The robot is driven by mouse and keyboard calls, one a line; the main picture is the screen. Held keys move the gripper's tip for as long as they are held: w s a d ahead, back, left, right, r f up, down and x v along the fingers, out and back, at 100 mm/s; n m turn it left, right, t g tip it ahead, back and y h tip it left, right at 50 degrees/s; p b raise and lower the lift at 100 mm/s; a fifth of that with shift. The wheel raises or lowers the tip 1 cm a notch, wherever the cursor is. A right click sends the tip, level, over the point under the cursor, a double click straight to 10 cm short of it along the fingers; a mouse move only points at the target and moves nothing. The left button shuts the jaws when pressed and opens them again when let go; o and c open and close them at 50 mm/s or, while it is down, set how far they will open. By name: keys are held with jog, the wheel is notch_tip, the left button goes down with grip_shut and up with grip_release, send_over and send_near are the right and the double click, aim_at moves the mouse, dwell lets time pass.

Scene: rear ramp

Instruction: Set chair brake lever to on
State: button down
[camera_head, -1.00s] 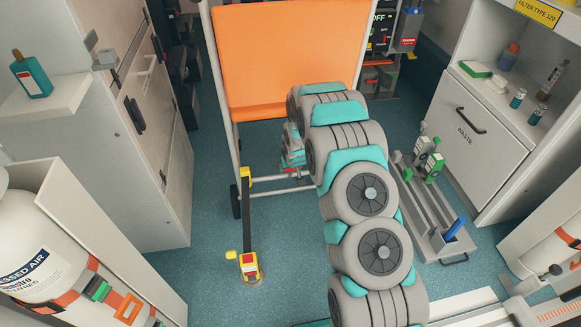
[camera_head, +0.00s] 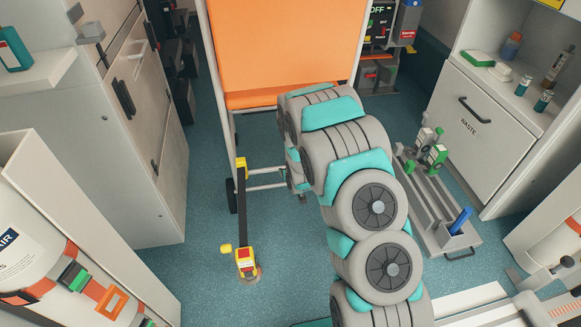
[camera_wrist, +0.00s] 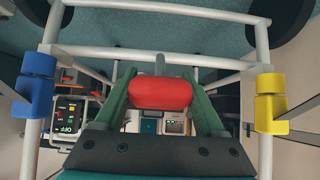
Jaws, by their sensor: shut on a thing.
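The chair (camera_head: 285,45) has an orange back and seat on a pale tube frame. In the wrist view the red grip (camera_wrist: 160,93) of what looks like the brake lever lies crosswise between the green fingers of my gripper (camera_wrist: 160,92). The fingers are shut on it at both sides. A frame bar (camera_wrist: 150,56) runs just beyond the grip. In the head view my arm hides the lever and most of my gripper. A dark panel (camera_head: 381,20) behind the chair reads OFF; a similar panel shows in the wrist view (camera_wrist: 70,122).
A yellow buckle (camera_head: 246,262) on a dark strap stands on the floor left of my arm. Cabinets flank both sides. Blue (camera_wrist: 36,92) and yellow (camera_wrist: 270,101) fittings sit on the chair tubes.

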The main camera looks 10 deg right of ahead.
jog(key=shift+s+f, duration=0.35)
dwell(0.3)
grip_release()
jog(key=shift+w, duration=0.1)
jog(key=shift+r, duration=0.15)
jog(key=v, duration=0.8)
jog(key=shift+r, duration=0.1)
dwell(0.4)
